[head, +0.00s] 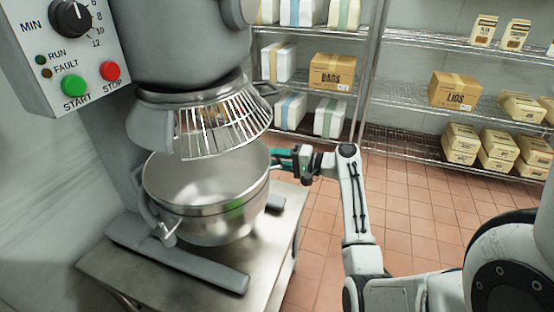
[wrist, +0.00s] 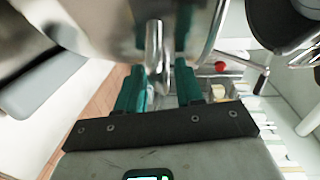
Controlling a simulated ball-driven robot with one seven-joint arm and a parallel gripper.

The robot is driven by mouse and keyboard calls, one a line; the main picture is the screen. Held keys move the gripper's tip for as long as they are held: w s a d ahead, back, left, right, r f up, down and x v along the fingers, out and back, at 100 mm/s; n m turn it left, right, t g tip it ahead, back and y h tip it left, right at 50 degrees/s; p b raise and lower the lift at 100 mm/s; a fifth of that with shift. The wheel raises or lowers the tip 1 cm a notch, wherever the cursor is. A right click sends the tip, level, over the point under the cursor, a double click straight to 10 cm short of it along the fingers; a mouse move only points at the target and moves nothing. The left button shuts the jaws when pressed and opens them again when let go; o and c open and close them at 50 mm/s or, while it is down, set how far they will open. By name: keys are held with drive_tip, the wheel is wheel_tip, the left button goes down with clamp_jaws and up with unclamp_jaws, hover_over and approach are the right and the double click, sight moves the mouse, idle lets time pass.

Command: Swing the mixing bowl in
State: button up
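The steel mixing bowl (head: 165,190) sits below the wire guard (head: 235,128) of the grey mixer (head: 180,45). In the head view its rim stands a little apart from the guard. In the wrist view the bowl (wrist: 100,25) fills the top, and a shiny metal handle (wrist: 154,45) hangs down from it. My gripper (head: 279,160) is at the bowl's right side. In the wrist view my gripper (wrist: 161,82) has its two teal fingers spread, with the handle's lower end between them. A gap shows beside the handle. The handle is hidden in the head view.
The mixer stands on a steel table (head: 190,285). A control panel (head: 75,55) is at the upper left. Wire shelves (head: 400,140) with boxes and bags line the back wall. The tiled floor (head: 415,220) right of the table is clear apart from my arm.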

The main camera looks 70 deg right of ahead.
drive_tip(key=s+r, duration=0.1)
drive_tip(key=s, duration=0.9)
drive_tip(key=shift+s+d, duration=0.35)
drive_tip(key=shift+d, duration=0.1)
